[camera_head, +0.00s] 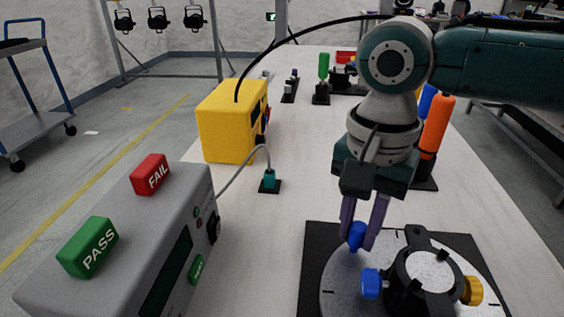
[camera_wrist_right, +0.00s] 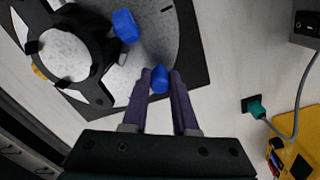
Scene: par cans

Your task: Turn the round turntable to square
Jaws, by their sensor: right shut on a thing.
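The round turntable (camera_head: 338,288) is a speckled grey disc on a black square base at the lower right of the head view. It also shows in the right wrist view (camera_wrist_right: 158,30). A black ring-shaped fixture (camera_head: 425,285) with a blue knob (camera_head: 371,284) and a yellow knob (camera_head: 471,290) stands on it. A blue peg (camera_head: 357,236) rises near the disc's far edge. My right gripper (camera_head: 361,240) points down with its purple fingers shut on this peg, one on each side; it also shows in the wrist view (camera_wrist_right: 160,80). My left gripper is in neither view.
A grey box (camera_head: 130,245) with a green PASS block (camera_head: 88,247) and a red FAIL block (camera_head: 150,175) stands at the left. A yellow box (camera_head: 228,125) and a teal plug (camera_head: 269,181) stand behind. An orange cylinder (camera_head: 437,125) is near my right arm. The table centre is clear.

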